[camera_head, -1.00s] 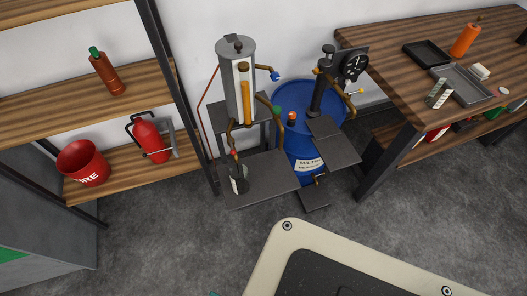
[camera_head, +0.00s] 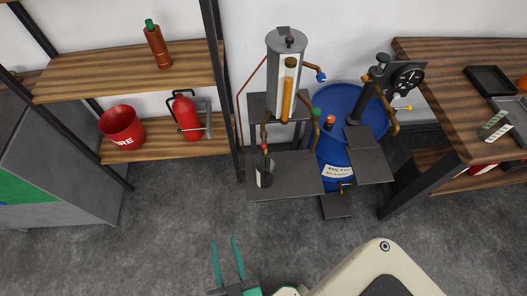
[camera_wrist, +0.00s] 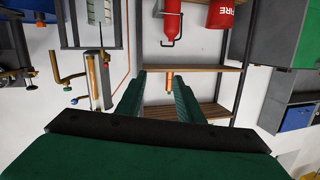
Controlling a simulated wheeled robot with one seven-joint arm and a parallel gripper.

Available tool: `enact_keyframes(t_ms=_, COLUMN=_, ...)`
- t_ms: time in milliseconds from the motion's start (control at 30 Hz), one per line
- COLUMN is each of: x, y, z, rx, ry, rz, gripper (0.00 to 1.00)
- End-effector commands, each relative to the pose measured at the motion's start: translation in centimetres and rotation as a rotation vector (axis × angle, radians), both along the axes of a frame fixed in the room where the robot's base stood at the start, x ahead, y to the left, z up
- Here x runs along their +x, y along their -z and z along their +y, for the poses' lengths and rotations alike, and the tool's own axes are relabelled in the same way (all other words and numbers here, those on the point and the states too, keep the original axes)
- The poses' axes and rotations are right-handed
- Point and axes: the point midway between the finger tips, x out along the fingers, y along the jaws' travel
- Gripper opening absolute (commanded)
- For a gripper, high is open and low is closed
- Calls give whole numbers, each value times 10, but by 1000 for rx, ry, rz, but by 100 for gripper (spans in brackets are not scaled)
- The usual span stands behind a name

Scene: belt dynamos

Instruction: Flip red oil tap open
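The oil dispenser (camera_head: 287,75), a grey tank with an amber sight tube, stands behind a dark metal shelf in the head view. A small red tip (camera_head: 265,148) shows at the lower end of its left brown pipe, just above a dark bottle (camera_head: 264,172). I cannot tell if this red part is the tap handle or the bottle's top. A green-knobbed pipe (camera_head: 317,113) and a blue-knobbed pipe (camera_head: 320,77) are on the right side. My gripper (camera_head: 225,239) is open and empty, in front of and below the dispenser; its two green fingers also show in the wrist view (camera_wrist: 158,76).
A blue drum (camera_head: 352,105) with an orange-red cap stands right of the dispenser, beside a wooden workbench (camera_head: 435,75). A wooden shelf (camera_head: 165,150) at the left holds a red bucket (camera_head: 121,125) and fire extinguisher (camera_head: 186,117). The floor in front is clear.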

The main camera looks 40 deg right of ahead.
Motion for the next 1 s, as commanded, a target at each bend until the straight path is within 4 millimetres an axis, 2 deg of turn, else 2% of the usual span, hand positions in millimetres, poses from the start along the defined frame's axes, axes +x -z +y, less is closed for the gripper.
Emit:
enact_keyframes(t_ms=100, x=28, y=3, z=-21, rx=14, ry=106, rz=-37, gripper=34)
enact_keyframes(t_ms=267, x=61, y=4, z=-56, rx=17, ry=231, rz=-83, gripper=34)
enact_keyframes(t_ms=500, x=100, y=0, z=-127, rx=-2, ry=397, rz=-141, gripper=34)
enact_keyframes(t_ms=700, x=114, y=-5, z=-173, rx=-25, ry=481, rz=-166, gripper=34)
enact_keyframes(t_ms=1000, x=124, y=-8, z=-198, rx=-36, ry=509, rz=-175, gripper=34)
